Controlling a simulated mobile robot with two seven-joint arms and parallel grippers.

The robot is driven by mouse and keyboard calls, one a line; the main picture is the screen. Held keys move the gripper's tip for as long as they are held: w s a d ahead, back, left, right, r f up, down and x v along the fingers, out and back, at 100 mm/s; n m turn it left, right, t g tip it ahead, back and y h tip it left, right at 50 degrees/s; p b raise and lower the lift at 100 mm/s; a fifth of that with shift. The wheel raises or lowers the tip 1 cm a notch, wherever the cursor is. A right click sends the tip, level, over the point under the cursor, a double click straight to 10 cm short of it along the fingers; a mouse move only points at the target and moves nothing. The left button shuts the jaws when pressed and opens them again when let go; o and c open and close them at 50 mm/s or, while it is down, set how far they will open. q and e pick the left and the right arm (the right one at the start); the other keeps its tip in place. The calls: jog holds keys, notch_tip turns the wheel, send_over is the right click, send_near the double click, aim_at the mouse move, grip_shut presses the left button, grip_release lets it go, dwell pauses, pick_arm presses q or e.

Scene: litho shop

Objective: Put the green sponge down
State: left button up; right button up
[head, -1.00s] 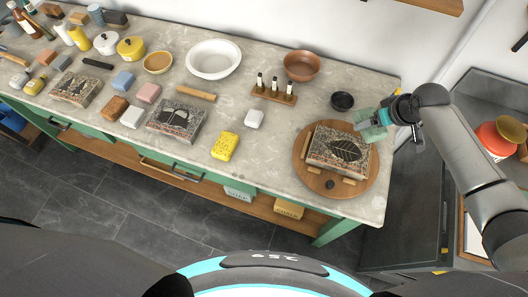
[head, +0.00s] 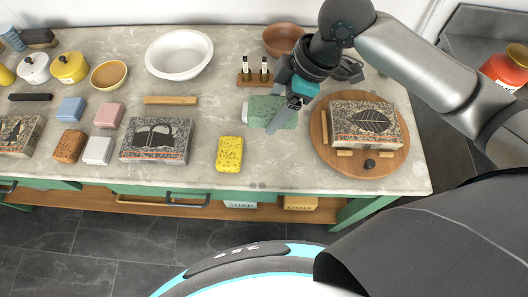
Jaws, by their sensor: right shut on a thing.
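The green sponge (head: 263,113) is in the head view, over the grey stone counter just left of the round wooden board. My right gripper (head: 285,117) reaches in from the upper right and is shut on the sponge. One dark finger crosses the sponge's right part and hides some of it. The sponge is at or close above the counter top; I cannot tell whether it touches. A pale edge shows at its left side, perhaps the white block behind it. My left gripper is not in view.
The round wooden board (head: 321,147) carries a stone with a leaf picture (head: 365,124). A yellow sponge (head: 229,154) lies in front and left. A bottle rack (head: 255,80) and brown bowl (head: 283,40) stand behind. Bare counter (head: 275,160) lies in front of the green sponge.

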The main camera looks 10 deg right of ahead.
jog(key=b, duration=0.2)
send_over(267, 156)
jog(key=d, duration=0.1)
jog(key=f, duration=1.4)
jog(key=shift+s+d, duration=0.15)
jog(key=shift+s, duration=0.15)
jog(key=shift+f+b, duration=0.65)
jog(key=shift+f, duration=1.65)
